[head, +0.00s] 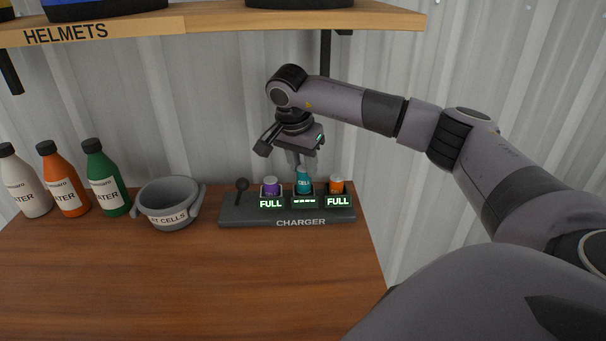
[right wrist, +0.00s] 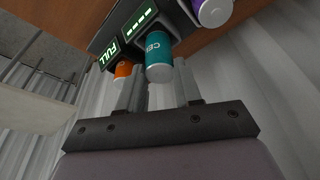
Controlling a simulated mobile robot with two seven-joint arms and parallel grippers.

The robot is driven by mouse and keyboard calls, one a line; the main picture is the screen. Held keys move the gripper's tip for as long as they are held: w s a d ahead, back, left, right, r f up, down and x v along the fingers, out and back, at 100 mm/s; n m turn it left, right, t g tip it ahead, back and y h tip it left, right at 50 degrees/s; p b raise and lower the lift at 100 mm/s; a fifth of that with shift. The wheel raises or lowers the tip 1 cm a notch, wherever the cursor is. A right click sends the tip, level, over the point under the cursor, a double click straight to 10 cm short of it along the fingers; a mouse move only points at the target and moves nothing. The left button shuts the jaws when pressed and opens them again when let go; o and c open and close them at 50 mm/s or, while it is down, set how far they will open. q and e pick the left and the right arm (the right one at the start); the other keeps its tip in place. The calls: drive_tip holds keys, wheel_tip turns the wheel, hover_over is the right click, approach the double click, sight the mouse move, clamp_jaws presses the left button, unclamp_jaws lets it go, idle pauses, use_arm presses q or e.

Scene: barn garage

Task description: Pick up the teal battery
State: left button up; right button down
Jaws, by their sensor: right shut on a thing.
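The teal battery (head: 303,181) stands upright in the middle slot of the charger (head: 287,215), above a small display showing dashes. It also shows in the right wrist view (right wrist: 158,57), with part of its lettering visible. My right gripper (head: 303,163) points down over the charger. Its fingers are shut on the top of the teal battery, one on each side of it in the right wrist view (right wrist: 158,85). The battery's lower end is hidden in the slot. My left gripper is not in view.
A purple battery (head: 270,186) and an orange battery (head: 336,185) flank the teal one closely, each above a FULL display. A grey labelled bowl (head: 168,200) and several bottles (head: 105,180) stand left. A helmet shelf (head: 220,22) hangs above. The front tabletop (head: 200,280) is clear.

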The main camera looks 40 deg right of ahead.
drive_tip(key=shift+s+a+r, duration=0.2)
drive_tip(key=shift+r, duration=0.1)
drive_tip(key=s+a+b, duration=0.3)
drive_tip(key=s+a, duration=0.8)
drive_tip(key=s, duration=0.2)
drive_tip(key=shift+s, duration=0.2)
drive_tip(key=shift+a+r, duration=0.1)
drive_tip(key=shift+r, duration=0.1)
wheel_tip(320, 180, up, 5)
drive_tip(key=p, duration=0.4)
drive_tip(key=shift+f+p, duration=0.1)
drive_tip(key=shift+p, duration=0.25)
drive_tip(key=shift+w, duration=0.1)
